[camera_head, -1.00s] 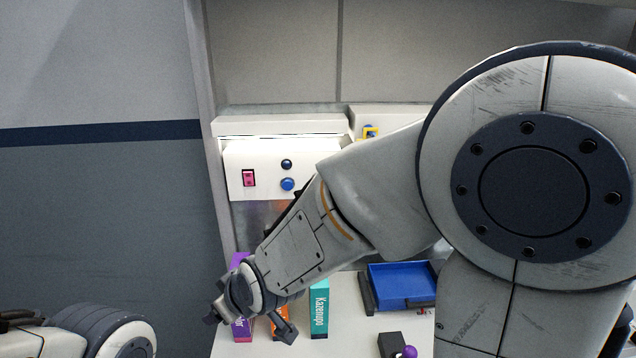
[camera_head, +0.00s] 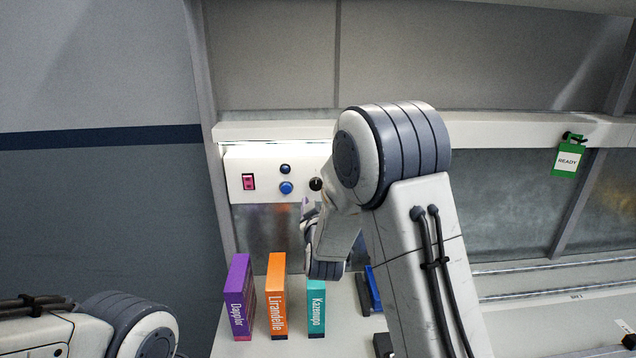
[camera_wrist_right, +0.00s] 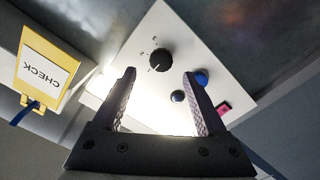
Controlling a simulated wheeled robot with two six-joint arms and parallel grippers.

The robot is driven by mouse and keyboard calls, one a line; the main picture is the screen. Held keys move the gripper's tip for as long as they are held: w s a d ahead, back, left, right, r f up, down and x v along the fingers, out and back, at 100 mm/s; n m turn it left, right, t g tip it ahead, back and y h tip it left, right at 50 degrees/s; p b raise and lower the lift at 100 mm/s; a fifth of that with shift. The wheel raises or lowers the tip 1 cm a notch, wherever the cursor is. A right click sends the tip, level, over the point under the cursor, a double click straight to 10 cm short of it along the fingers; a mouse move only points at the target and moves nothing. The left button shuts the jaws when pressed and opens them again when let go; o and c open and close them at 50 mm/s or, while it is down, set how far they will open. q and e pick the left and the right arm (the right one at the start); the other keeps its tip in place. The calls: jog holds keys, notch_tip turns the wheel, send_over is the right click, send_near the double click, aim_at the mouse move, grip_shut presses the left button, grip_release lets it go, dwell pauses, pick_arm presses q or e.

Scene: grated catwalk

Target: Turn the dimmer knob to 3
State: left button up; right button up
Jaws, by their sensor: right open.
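The black dimmer knob (camera_head: 315,184) sits on the front of the white control panel (camera_head: 262,160), just left of my right arm. My right gripper (camera_head: 308,207) is just below the knob in the head view. In the right wrist view its fingers (camera_wrist_right: 159,73) are open and empty, with the knob seen between and just beyond the tips. I cannot tell any contact. My left arm shows at the lower left, its gripper out of view.
The panel also holds a blue button (camera_head: 286,188), a dark blue button (camera_head: 285,169) and a pink switch (camera_head: 248,182). Purple (camera_head: 238,295), orange (camera_head: 276,300) and teal (camera_head: 316,308) boxes stand below. A yellow CHECK tag (camera_wrist_right: 30,48) hangs beside the panel. A green READY tag (camera_head: 567,158) hangs right.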

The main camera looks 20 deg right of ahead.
aim_at(316, 184)
jog(key=shift+p+x, duration=0.75)
jog(key=shift+x, duration=2)
